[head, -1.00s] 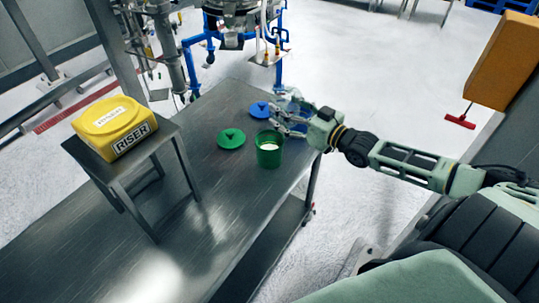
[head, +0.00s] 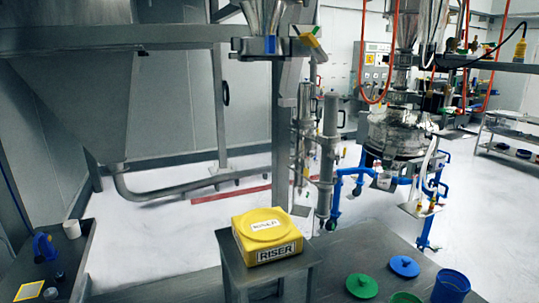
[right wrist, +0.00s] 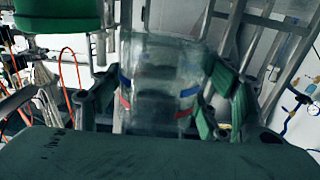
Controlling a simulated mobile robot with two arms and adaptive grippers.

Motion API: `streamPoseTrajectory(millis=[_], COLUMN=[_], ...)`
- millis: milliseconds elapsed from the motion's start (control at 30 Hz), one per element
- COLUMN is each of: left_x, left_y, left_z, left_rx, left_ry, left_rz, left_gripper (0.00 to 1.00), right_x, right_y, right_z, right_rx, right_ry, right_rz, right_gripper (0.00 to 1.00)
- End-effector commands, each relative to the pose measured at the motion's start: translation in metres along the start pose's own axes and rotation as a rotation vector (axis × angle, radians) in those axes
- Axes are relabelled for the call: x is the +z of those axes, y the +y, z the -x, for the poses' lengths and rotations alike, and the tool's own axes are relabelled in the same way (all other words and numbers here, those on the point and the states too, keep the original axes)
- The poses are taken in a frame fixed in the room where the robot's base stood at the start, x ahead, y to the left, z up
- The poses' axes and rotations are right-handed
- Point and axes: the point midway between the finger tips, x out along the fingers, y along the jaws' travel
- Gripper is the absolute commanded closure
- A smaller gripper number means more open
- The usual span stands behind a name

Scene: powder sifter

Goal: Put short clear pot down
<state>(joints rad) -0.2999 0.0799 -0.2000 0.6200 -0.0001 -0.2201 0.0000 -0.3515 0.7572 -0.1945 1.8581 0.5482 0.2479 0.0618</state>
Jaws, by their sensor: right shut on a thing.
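The short clear pot (right wrist: 160,85) is see-through with blue and red marks on its side. It fills the middle of the right wrist view, between the fingers of my right gripper (right wrist: 158,108), which is shut on it. The pot's lower part is hidden by the dark green gripper body. I cannot tell whether the pot touches a surface. In the head view neither gripper shows. There, a blue pot (head: 450,286) and a green pot (head: 406,298) stand at the bottom right, by a green lid (head: 361,286) and a blue lid (head: 404,266).
A metal table (head: 335,278) carries the pots and lids. A yellow RISER block (head: 266,235) sits on a small metal stand (head: 232,272). A blue-framed machine (head: 395,140) stands behind. A second table with small items (head: 72,229) is at the left.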

Motion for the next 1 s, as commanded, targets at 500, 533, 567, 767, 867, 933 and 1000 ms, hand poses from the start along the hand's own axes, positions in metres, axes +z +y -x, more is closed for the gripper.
streamPoseTrajectory(millis=[500, 533, 567, 767, 867, 933, 1000], left_x=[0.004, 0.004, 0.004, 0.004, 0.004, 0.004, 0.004], left_y=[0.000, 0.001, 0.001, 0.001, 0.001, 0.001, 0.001], left_z=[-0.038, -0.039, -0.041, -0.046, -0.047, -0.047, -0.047], left_rx=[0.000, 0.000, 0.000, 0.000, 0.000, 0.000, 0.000], left_ry=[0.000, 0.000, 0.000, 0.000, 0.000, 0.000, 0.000], left_rz=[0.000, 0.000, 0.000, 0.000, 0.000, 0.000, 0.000], left_gripper=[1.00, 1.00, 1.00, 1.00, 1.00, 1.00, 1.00], right_x=[-0.014, -0.017, -0.019, -0.030, -0.032, -0.034, -0.034], right_y=[-0.138, -0.137, -0.137, -0.128, -0.125, -0.124, -0.124], right_z=[0.062, 0.066, 0.069, 0.086, 0.090, 0.091, 0.092], right_rx=[0.191, 0.212, 0.233, 0.339, 0.362, 0.367, 0.368], right_ry=[-0.003, -0.004, -0.005, -0.005, -0.006, -0.005, -0.004], right_rz=[-0.007, -0.005, -0.005, -0.001, -0.001, 0.000, 0.001], right_gripper=[0.64, 0.64, 0.64, 0.63, 0.63, 0.63, 0.63])
